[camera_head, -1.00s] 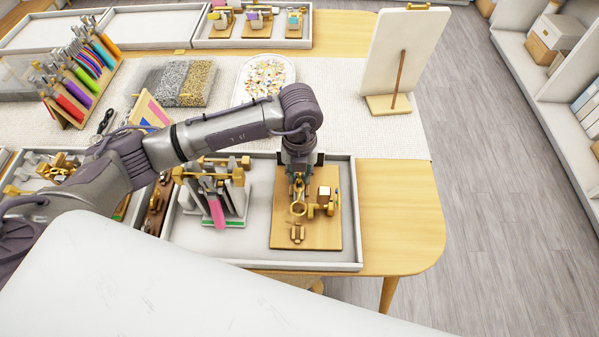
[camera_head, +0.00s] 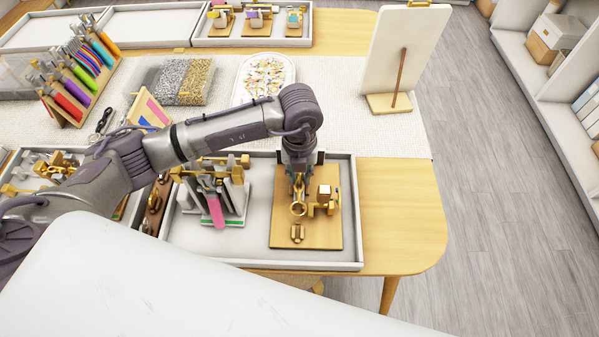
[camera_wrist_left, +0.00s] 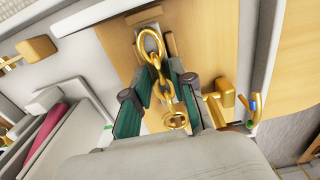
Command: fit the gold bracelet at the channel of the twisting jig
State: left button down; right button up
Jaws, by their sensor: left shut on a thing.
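The gold bracelet (camera_wrist_left: 166,88) is a chain of thick gold links with a large oval link at one end. My left gripper (camera_wrist_left: 160,90) is shut on it, and the links show between the fingers in the left wrist view. In the head view the left gripper (camera_head: 298,184) points down over the wooden board of the twisting jig (camera_head: 322,237). Gold jig parts stand on the board beside the gripper. The large link (camera_head: 298,208) hangs toward the front of the board. I cannot tell whether the bracelet touches the channel. The right gripper is not in view.
The board lies in a white tray (camera_head: 205,250) on the wooden table. A white display stand (camera_head: 405,50) rises behind. The table's right side (camera_head: 400,215) is clear.

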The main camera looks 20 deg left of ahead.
aim_at(300, 177)
pick_arm(q)
jog(key=shift+f+b, duration=0.5)
jog(key=shift+f, duration=0.25)
jog(key=c, duration=0.9)
grip_release()
jog(key=shift+r, duration=0.1)
notch_tip(300, 177, up, 12)
